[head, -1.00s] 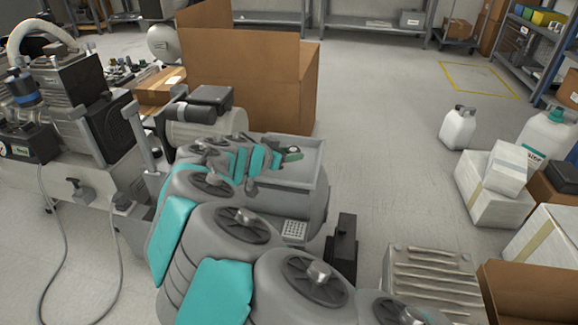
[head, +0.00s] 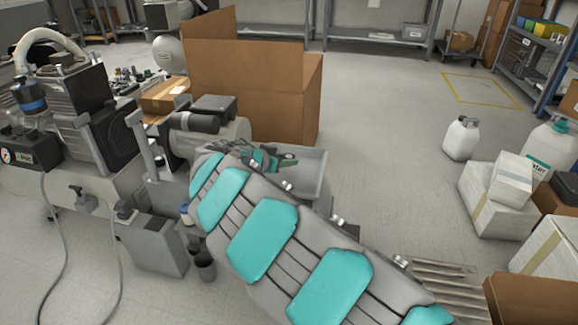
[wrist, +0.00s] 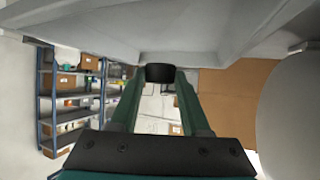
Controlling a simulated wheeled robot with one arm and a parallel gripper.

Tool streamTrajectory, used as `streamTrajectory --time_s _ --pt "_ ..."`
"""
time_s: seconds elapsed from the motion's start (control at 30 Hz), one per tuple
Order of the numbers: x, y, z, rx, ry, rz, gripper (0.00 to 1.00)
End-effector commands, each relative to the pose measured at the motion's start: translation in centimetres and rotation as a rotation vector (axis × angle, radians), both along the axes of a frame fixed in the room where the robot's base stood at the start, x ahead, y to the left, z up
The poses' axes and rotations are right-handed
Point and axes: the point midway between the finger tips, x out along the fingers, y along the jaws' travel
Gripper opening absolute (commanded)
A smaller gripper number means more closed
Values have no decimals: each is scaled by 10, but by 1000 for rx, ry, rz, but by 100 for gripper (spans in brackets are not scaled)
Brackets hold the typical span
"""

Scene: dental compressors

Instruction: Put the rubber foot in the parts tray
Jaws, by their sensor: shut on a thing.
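The rubber foot (wrist: 160,72) is a small dark block between the two green fingertips of my gripper (wrist: 160,76) in the wrist view. My gripper is shut on it. In the head view my gripper (head: 276,160) is at the far end of my arm, beside an open-looking grey housing (head: 318,172). The foot cannot be made out there. A pale grey surface with edges (wrist: 180,38) spans the top of the wrist view, close to the fingertips. I cannot tell which thing is the parts tray.
A large cardboard box (head: 250,85) stands just behind my gripper. A compressor (head: 85,110) with hoses is at the left. White jugs (head: 462,138) and cartons (head: 495,205) stand at the right. Floor between is clear.

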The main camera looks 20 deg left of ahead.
Motion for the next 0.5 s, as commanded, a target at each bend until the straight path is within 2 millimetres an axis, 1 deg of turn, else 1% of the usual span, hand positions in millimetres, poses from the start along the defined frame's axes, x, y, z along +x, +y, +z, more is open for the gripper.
streamTrajectory --time_s 0.03,0.1,0.3,0.33,0.5 --pt "7 -2 -2 0 2 -1 0" --pt "13 -3 -2 0 2 -1 0" --pt "25 -6 -4 0 2 -1 0" --pt "26 -6 -6 -1 2 1 0" --pt "25 -6 -32 -3 2 2 0"
